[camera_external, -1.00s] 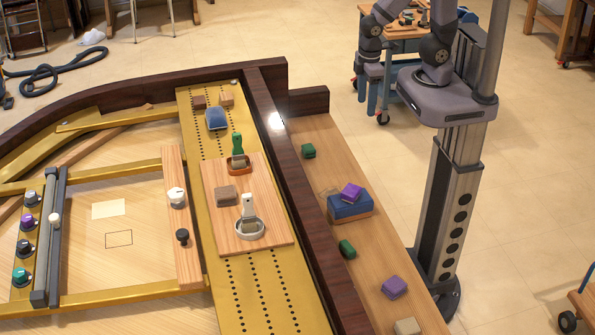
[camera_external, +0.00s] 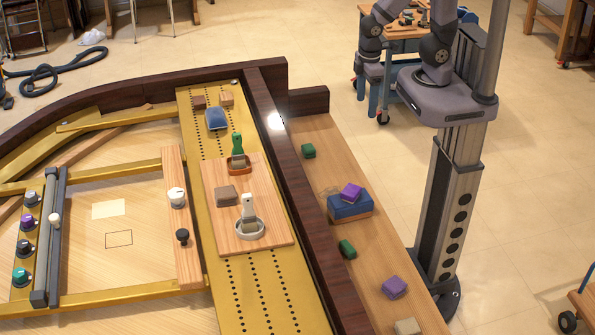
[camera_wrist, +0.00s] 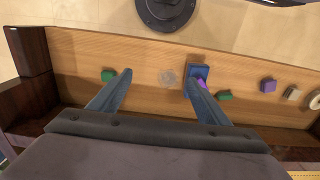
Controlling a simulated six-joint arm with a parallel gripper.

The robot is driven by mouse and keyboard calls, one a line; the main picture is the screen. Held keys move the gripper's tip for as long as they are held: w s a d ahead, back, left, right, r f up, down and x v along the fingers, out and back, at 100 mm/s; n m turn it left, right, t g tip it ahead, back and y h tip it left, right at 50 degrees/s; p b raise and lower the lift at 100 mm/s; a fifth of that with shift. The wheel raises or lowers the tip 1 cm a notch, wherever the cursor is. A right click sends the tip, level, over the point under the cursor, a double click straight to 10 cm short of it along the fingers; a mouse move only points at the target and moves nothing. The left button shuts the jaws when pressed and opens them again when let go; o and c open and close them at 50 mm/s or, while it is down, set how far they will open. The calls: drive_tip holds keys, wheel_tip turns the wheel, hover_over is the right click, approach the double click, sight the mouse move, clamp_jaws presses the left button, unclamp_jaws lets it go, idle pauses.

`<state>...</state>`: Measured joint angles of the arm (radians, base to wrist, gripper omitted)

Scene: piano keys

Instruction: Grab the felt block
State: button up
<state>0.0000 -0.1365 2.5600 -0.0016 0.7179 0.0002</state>
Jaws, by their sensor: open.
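Several small blocks lie on the wooden shelf (camera_external: 318,178) beside the piano frame; I cannot tell for sure which is felt. They are a green block (camera_external: 308,151), a second green block (camera_external: 347,249), a purple block (camera_external: 394,287) and a beige block (camera_external: 407,326). Another purple block (camera_external: 351,192) rests on a blue-topped box (camera_external: 350,210). My gripper (camera_wrist: 157,79) is open and empty above the shelf in the wrist view. Its left finger is near the green block (camera_wrist: 108,76); its right finger overlaps the blue box (camera_wrist: 199,71) and partly hides the purple block on it.
A dark wooden rail (camera_external: 293,175) runs along the shelf. A faint pale patch (camera_wrist: 168,77) shows on the shelf between my fingers.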

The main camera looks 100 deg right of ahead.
drive_tip(key=w+a+f+n+t+y+b, duration=0.1)
drive_tip(key=w+a+f+t+b, duration=0.1)
drive_tip(key=w+a+f+b, duration=0.45)
drive_tip(key=n+t+y+b, duration=0.25)
drive_tip(key=t+b, duration=0.45)
drive_tip(key=b, duration=1.1)
approach(349, 245)
drive_tip(key=w+d+r, duration=0.1)
drive_tip(key=w+d, duration=0.1)
drive_tip(key=w, duration=0.1)
drive_tip(key=a+f+t+b, duration=0.1)
drive_tip(key=b, duration=0.1)
drive_tip(key=a+f+t+b, duration=0.1)
drive_tip(key=f+b, duration=0.1)
drive_tip(key=b, duration=0.1)
drive_tip(key=s+a+f+b, duration=0.1)
drive_tip(key=b, duration=0.1)
drive_tip(key=shift+f+m+t+b, duration=0.3)
drive_tip(key=shift+f+m+t, duration=0.05)
drive_tip(key=shift+t, duration=0.05)
drive_tip(key=shift+s+a+f+t+b, duration=0.1)
drive_tip(key=shift+s+f+t+b, duration=0.2)
drive_tip(key=shift+b, duration=0.2)
drive_tip(key=shift+s+t+b, duration=0.3)
drive_tip(key=shift+b, duration=0.2)
drive_tip(key=shift+b+x, duration=0.85)
drive_tip(key=shift+x, duration=2.8)
drive_tip(key=shift+r, duration=0.15)
drive_tip(key=c, duration=1.1)
